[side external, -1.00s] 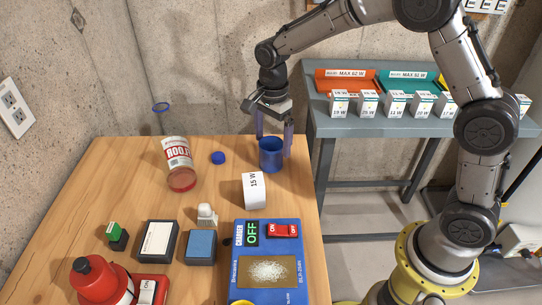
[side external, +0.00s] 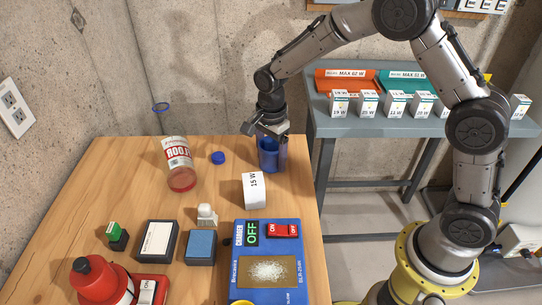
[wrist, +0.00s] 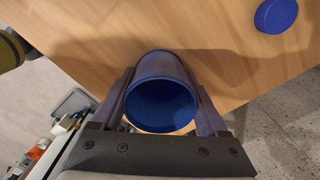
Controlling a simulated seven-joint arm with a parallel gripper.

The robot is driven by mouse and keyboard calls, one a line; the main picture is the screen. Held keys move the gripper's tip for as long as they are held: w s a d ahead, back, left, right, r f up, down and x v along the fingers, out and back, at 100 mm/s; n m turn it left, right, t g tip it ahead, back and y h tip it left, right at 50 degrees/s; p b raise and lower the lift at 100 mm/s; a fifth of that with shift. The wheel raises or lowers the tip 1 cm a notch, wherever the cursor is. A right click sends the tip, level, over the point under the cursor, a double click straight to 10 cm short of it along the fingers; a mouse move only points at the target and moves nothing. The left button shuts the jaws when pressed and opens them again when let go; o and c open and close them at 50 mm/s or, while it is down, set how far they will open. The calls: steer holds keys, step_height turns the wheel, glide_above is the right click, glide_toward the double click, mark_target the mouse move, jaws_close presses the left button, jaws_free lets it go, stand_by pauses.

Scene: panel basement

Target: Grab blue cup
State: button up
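The blue cup (side external: 268,157) stands upright at the far right corner of the wooden table. My gripper (side external: 270,150) is directly above it, pointing down, with its fingers lowered along the cup's sides. In the wrist view the blue cup (wrist: 161,92) sits between my two fingers (wrist: 163,112), its open mouth facing the camera. The fingers are apart, one on each side of the cup. They lie very close to its wall, and I cannot tell whether they touch it.
A blue cap (side external: 218,158) and a red-labelled jar (side external: 179,163) are left of the cup. A white 15 W box (side external: 254,190) and a blue charger panel (side external: 266,278) are nearer. A grey side table (side external: 330,122) with trays and small boxes stands at the right.

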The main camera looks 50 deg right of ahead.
steer(key=c, duration=0.5)
steer(key=shift+o, duration=0.2)
steer(key=shift+r, duration=0.15)
